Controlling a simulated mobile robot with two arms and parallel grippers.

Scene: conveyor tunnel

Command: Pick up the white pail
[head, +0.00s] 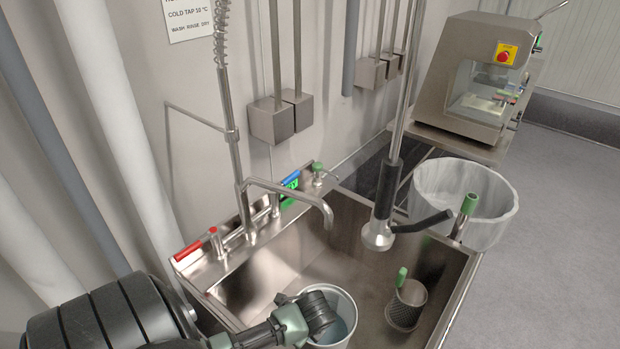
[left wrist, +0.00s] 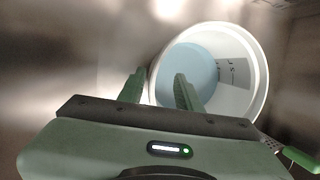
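The white pail (head: 353,310) stands in the steel sink, near its front. It is round and open at the top, with pale blue visible inside. My left gripper (head: 322,316) is over its left side in the head view and hides part of the rim. In the left wrist view the pail (left wrist: 262,72) fills the upper right. There my left gripper (left wrist: 160,88) has its fingers apart, one outside the pail's near wall and one over its inside. A gap shows between the fingers and the wall. My right gripper is not in view.
The sink (head: 350,222) has raised walls. A perforated steel cylinder (head: 407,308) with a green handle stands right of the pail. A tap spout (head: 300,192) and a hanging spray head (head: 377,236) reach over the sink. A white lined bin (head: 485,225) stands beyond the right edge.

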